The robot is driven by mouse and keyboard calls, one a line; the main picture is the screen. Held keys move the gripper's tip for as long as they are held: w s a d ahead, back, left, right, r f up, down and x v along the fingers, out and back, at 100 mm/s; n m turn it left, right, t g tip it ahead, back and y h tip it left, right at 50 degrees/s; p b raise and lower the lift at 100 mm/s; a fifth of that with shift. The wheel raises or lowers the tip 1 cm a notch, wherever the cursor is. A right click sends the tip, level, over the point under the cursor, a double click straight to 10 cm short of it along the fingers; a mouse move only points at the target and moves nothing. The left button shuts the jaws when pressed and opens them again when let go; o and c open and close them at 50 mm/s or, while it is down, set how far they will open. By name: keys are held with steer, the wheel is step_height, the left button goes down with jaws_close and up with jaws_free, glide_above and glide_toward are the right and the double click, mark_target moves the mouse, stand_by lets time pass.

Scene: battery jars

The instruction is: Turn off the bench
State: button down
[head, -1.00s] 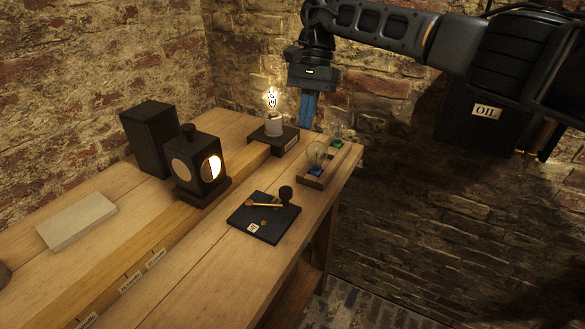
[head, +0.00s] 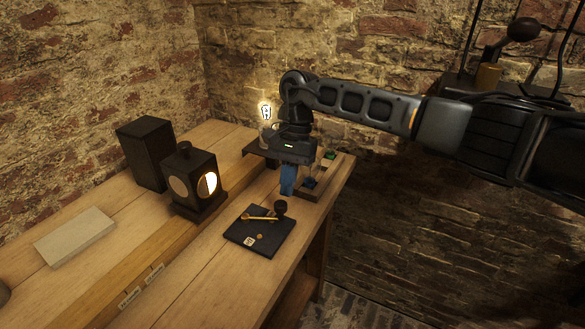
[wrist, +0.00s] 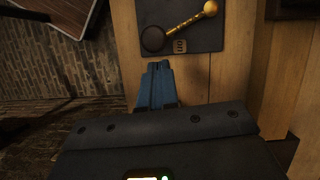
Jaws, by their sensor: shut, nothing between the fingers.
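The bench switch is a dark square plate (head: 247,238) lying flat on the wooden bench (head: 175,275). It carries a brass lever (head: 259,217) ending in a black knob (head: 280,206). The wrist view shows the plate (wrist: 211,40), the brass lever (wrist: 190,20), the black knob (wrist: 153,38) and a small label (wrist: 180,46). My gripper (head: 287,193), with blue fingers, is shut and empty, above the bench just behind the knob in the head view. In the wrist view its fingertips (wrist: 158,66) appear just below the knob; contact cannot be told. A bulb (head: 266,112) glows at the back.
A black lantern (head: 195,187) with a lit round window stands left of the switch, beside a tall black box (head: 147,152). A pale slab (head: 75,236) lies farther left. The bench's right edge is close.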

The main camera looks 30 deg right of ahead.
mark_target(286, 204)
steer(key=shift+s+a, duration=0.2)
steer(key=shift+a, duration=0.05)
steer(key=shift+s+m+p, duration=0.4)
steer(key=shift+s+m, duration=0.1)
steer(key=shift+m, duration=0.1)
stand_by(0.3)
steer(key=shift+s+a+r+m+t+y+p, duration=0.1)
steer(key=shift+s+a+m+t+y+p, duration=0.2)
steer(key=shift+s+m+t+p, duration=0.4)
steer(key=s+m, duration=0.1)
steer(key=s+a+m, duration=0.1)
steer(key=shift+m+p, duration=0.3)
steer(key=shift+m, duration=0.1)
steer(key=s+a+m, duration=0.1)
steer(key=s+a+m+t, duration=0.1)
steer(key=m, duration=0.1)
steer(key=shift+s+a+m+t, duration=0.1)
steer(key=shift+a+m+t, duration=0.05)
steer(key=shift+m+t, duration=0.15)
steer(key=shift+s+a, duration=0.3)
steer(key=shift+a, duration=0.2)
